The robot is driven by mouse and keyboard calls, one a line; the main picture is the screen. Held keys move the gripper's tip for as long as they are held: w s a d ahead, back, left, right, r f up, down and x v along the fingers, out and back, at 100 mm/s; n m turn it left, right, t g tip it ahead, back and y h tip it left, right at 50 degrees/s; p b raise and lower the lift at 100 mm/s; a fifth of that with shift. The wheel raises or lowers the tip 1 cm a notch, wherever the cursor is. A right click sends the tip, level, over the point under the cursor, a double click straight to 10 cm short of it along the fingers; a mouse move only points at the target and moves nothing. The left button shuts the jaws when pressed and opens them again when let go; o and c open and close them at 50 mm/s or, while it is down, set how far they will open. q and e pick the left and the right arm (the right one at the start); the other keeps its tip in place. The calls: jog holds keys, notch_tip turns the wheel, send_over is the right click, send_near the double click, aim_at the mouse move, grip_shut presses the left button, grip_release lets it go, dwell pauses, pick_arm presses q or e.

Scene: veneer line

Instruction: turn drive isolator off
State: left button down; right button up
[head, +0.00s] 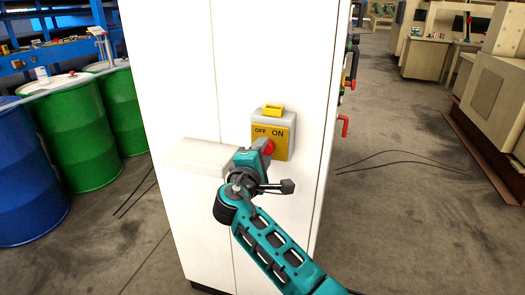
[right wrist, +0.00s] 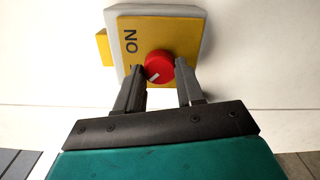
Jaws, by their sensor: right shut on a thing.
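The drive isolator is a grey box with a yellow face plate (head: 284,142) on the front of a white cabinet (head: 183,55). Its plate reads OFF at left and ON at right, with a yellow tab on top. The red rotary knob (head: 268,146) is partly hidden by my right gripper (head: 262,149) in the head view. In the right wrist view the red knob (right wrist: 159,66) sits between the two fingers of my right gripper (right wrist: 160,80), which is shut on it. A pale mark on the knob points to the lower left there. My left gripper is out of view.
A pale box-shaped part (head: 190,157) juts from the cabinet just left of my gripper. Green drums (head: 82,135) and a blue drum (head: 25,180) stand at left. Red-handled pipework (head: 350,82) is on the cabinet's right side. Cables (head: 400,152) lie on the open floor at right.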

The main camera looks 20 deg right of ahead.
dwell(0.3)
jog(key=o, duration=1)
jog(key=shift+o, duration=0.2)
jog(key=v, duration=0.7)
jog(key=shift+s+a, duration=0.15)
jog(key=shift+s, duration=0.1)
